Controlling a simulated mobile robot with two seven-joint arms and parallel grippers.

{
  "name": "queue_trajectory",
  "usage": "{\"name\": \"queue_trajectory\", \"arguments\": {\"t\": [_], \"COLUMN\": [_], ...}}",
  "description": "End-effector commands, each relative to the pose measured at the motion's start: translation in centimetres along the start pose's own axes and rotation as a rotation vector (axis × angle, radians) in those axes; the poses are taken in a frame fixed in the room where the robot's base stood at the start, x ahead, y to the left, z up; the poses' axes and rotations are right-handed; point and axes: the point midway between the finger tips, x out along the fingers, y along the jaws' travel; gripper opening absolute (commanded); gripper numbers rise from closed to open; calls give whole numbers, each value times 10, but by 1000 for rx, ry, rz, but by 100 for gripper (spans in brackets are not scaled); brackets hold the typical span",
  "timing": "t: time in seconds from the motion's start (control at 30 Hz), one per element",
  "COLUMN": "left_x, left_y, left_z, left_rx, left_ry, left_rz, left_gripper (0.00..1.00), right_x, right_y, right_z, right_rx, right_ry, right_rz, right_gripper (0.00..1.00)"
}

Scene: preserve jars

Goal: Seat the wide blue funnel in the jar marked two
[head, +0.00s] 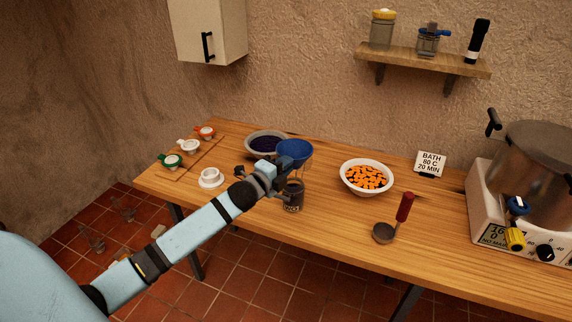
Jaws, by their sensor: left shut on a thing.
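The wide blue funnel (294,148) is at the middle of the table, its mouth facing up. My left gripper (283,172) is shut on it from the left side. A glass jar with dark contents (293,194) stands upright directly below the funnel. The funnel's lower part and the jar's rim are partly hidden by my gripper, so I cannot tell whether the funnel touches the jar. My right gripper is not in view.
A bowl of dark berries (262,137) stands close behind the funnel. A bowl of orange pieces (344,178) and a red-handled ladle (404,208) are to the right. A pot (535,170) stands far right. The front table edge is near the jar.

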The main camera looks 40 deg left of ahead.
Motion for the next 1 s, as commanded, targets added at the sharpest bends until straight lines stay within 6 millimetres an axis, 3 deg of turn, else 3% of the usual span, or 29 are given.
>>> {"name": "queue_trajectory", "arguments": {"t": [0.43, 1.0], "left_x": [0, 0], "left_y": [-2, 49], "left_z": [0, 0], "left_rx": [-1, -1], "left_ry": [0, 0], "left_rz": [0, 0], "left_gripper": [0, 0], "right_x": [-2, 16], "right_y": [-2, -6], "right_z": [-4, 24], "right_rx": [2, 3], "right_ry": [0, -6], "right_rz": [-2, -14], "right_gripper": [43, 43]}}
